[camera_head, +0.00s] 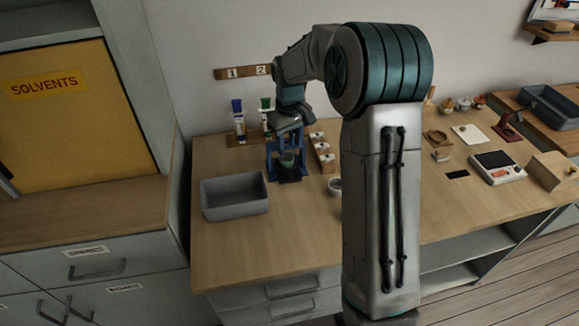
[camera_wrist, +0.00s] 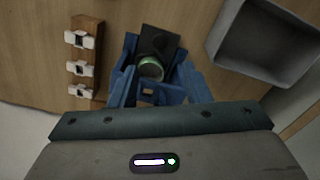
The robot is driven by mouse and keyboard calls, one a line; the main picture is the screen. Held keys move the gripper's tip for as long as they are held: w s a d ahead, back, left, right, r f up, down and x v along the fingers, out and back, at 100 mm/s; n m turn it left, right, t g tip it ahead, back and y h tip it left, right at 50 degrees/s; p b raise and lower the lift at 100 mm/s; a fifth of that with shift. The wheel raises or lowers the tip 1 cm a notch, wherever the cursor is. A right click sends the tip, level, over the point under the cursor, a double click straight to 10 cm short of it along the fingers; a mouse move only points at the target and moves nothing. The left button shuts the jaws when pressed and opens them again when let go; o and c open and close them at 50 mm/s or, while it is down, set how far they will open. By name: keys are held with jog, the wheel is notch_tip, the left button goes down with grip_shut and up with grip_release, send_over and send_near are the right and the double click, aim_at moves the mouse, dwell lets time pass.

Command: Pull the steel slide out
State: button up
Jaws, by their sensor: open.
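No part is clearly marked as the steel slide, so I cannot tell which one it is. My gripper (camera_head: 286,166) is over the workbench in the head view, pointing down, with its blue fingers apart. In the wrist view my gripper (camera_wrist: 155,82) has its fingers around a small green-rimmed round piece (camera_wrist: 150,68) on a dark square plate (camera_wrist: 158,44). Grey drawer fronts with bar handles show under the bench (camera_head: 291,285) and at the left cabinet (camera_head: 92,262), all closed.
A grey bin (camera_head: 235,205) stands left of my gripper, and a wooden rack with white-topped pieces (camera_head: 322,155) stands right. Tubes (camera_head: 239,120) stand behind. A yellow SOLVENTS cabinet (camera_head: 85,120) is at left. A scale (camera_head: 498,167) and wooden box (camera_head: 552,178) are at right.

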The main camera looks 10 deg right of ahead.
aim_at(290, 171)
notch_tip(290, 171, down, 10)
jog(key=shift+r, duration=0.15)
